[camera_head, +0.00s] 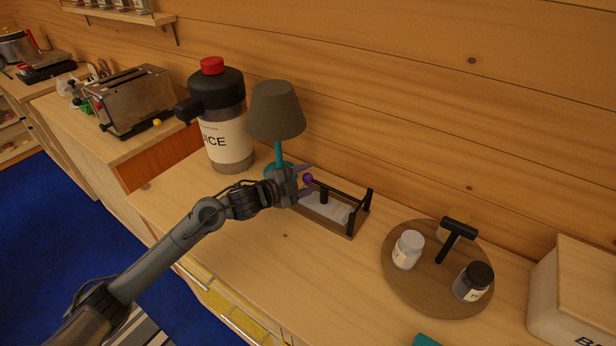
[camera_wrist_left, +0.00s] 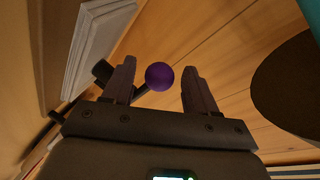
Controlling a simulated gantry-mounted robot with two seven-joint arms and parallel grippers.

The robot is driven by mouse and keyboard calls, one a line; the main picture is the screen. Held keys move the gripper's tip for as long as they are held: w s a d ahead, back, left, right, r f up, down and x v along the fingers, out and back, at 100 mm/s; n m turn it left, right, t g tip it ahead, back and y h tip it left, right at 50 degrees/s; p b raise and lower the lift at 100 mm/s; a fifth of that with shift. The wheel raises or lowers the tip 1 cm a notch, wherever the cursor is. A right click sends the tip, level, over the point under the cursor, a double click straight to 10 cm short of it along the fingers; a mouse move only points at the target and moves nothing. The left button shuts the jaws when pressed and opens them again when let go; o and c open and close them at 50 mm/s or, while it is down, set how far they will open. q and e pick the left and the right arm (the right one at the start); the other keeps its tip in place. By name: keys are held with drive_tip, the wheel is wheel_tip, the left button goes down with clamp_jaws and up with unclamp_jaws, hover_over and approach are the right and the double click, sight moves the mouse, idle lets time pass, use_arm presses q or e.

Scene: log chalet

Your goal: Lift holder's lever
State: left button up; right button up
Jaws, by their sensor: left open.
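The holder (camera_head: 348,228) is a low wooden tray with black end posts and white napkins (camera_head: 325,207) lying in it. Its lever ends in a purple ball (camera_head: 308,178), at the holder's left end in the head view. My left gripper (camera_head: 307,181) is at that end, with its fingers open on either side of the ball. In the left wrist view the purple ball (camera_wrist_left: 159,76) lies between the two open fingers (camera_wrist_left: 156,88), with a gap visible on each side. The white napkins (camera_wrist_left: 98,45) show at upper left there. My right gripper is in neither view.
A teal lamp with a grey shade (camera_head: 276,111) stands close behind my left gripper. A large dispenser (camera_head: 226,135) is left of it. A round wooden tray (camera_head: 405,283) with jars stands to the right, near a box (camera_head: 573,300).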

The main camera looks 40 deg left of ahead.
use_arm(q)
drive_tip(key=shift+w+d+f, duration=0.1)
drive_tip(key=shift+w+f, duration=0.05)
drive_tip(key=shift+w, duration=0.4)
clamp_jaws()
